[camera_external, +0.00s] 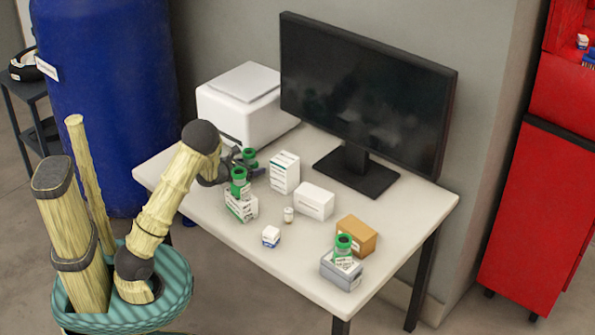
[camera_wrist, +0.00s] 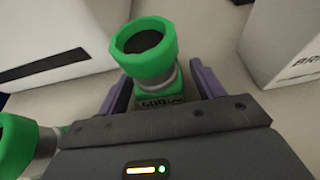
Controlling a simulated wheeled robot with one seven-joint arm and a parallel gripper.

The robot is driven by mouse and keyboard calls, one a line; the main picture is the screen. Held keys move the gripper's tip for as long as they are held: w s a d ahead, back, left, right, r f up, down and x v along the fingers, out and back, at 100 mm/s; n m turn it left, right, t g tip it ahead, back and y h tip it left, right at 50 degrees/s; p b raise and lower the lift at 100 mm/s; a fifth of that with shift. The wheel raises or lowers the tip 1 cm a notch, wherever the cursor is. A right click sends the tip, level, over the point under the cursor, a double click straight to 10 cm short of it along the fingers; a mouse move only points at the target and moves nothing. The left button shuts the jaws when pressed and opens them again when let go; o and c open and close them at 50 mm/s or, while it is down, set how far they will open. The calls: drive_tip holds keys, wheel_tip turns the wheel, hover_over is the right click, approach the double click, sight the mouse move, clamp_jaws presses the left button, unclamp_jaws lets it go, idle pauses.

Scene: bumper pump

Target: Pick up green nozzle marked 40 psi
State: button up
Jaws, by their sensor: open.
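A green nozzle (camera_wrist: 145,48) with a grey neck stands between the two purple fingers of my open gripper (camera_wrist: 162,88) in the wrist view. Its small label seems to read "400", but the rest is blurred. In the external view this nozzle (camera_external: 249,154) is at my gripper (camera_external: 242,160), by the table's back left. A second green nozzle (camera_wrist: 14,142) is cut off at the wrist view's left edge; it seems to be the one (camera_external: 238,176) on a white-green box in the external view. A third green nozzle (camera_external: 343,242) stands on a grey box at the right. Their labels are unreadable.
A monitor (camera_external: 365,90) and white printer (camera_external: 245,105) stand behind.

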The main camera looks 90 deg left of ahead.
sight(251, 152)
idle(0.3)
drive_tip(key=c, duration=1.2)
drive_tip(key=shift+r, duration=0.1)
wheel_tip(251, 152, up, 10)
drive_tip(key=shift+f+p, duration=0.1)
drive_tip(key=shift+p, duration=1.15)
